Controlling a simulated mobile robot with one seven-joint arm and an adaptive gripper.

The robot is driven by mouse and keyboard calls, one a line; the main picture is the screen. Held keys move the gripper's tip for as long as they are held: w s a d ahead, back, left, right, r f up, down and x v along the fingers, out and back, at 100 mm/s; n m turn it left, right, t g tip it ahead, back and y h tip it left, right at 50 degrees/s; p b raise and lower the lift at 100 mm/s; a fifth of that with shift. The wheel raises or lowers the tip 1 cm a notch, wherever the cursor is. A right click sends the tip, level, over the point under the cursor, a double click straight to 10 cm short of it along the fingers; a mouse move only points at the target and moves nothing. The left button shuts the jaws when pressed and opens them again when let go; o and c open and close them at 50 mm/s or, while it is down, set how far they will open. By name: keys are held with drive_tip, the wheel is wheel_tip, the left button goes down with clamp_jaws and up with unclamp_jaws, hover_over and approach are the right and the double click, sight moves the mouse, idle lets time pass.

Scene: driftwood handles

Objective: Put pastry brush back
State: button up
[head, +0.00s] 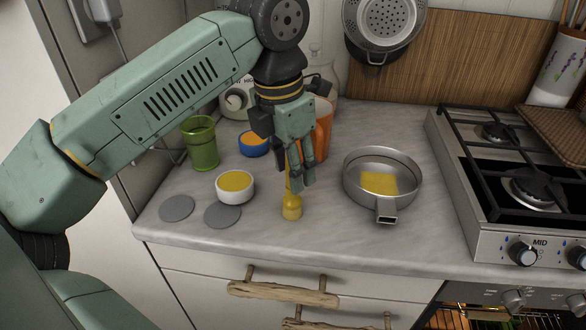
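The yellow pastry brush (291,209) is upright near the counter's front edge, its wide end down and its thin handle rising to my gripper. My gripper (296,178) points down at the handle. The fingers overlap the handle in this view, so I cannot tell whether they are closed on it. I also cannot tell whether the wide end touches the counter. An orange container (323,135) stands behind my gripper, partly hidden by it.
A steel pan (407,192) with something yellow in it is at right, beside the gas stove (470,185). A white bowl (235,196), grey discs (177,208), a blue bowl (251,150) and a green cup (202,155) are at left. Driftwood handles (283,293) project from the drawers below.

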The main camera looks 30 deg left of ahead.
wheel_tip(320, 180, up, 8)
drive_tip(key=s+p, duration=0.1)
drive_tip(key=p, duration=0.2)
drive_tip(key=shift+a, duration=0.15)
